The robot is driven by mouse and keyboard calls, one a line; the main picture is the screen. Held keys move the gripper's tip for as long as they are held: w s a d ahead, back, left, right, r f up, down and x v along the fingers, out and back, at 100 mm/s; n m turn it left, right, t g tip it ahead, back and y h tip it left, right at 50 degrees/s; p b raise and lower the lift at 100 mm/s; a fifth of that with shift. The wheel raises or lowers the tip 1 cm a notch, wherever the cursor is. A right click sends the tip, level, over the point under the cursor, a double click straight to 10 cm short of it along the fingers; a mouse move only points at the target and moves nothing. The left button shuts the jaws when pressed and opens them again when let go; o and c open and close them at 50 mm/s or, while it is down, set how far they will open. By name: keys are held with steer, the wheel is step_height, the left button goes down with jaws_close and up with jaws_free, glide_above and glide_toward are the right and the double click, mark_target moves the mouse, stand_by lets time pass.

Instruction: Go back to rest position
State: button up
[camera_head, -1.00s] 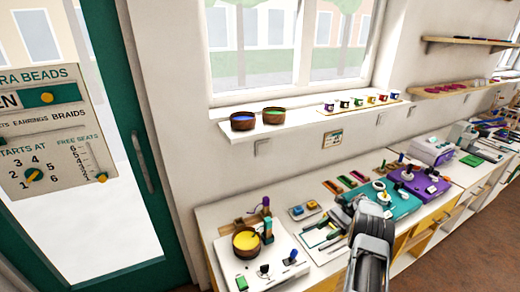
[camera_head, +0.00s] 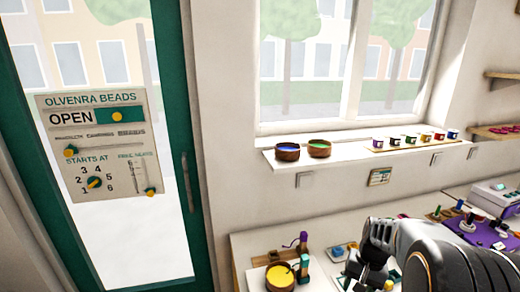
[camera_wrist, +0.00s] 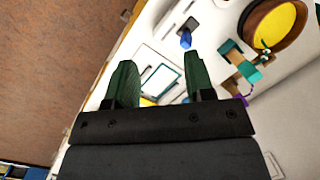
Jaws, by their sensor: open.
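My gripper (camera_wrist: 162,82) shows in the wrist view with its two green fingers apart and nothing between them. Behind the fingers lie the white counter and a pale framed sheet. In the head view my gripper (camera_head: 362,278) is at the bottom edge, over the counter's front part, with its fingertips unclear. My grey arm covers the lower right of that view and hides part of the counter.
A bowl of yellow beads (camera_head: 279,278) stands on the white counter (camera_head: 248,248); the bowl also shows in the wrist view (camera_wrist: 279,27). Two brown bowls and several small pots stand on the window sill (camera_head: 340,160). A sign (camera_head: 100,140) hangs on the glass door at left.

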steer(key=s+a+r+n+t+h, duration=0.2)
steer(key=s+a+r+n+t, duration=0.3)
steer(key=s+a+r, duration=0.5)
steer(key=shift+r+t, duration=0.4)
steer(key=shift+r, duration=0.25)
steer(key=shift+d, duration=0.1)
steer(key=shift+c, duration=0.4)
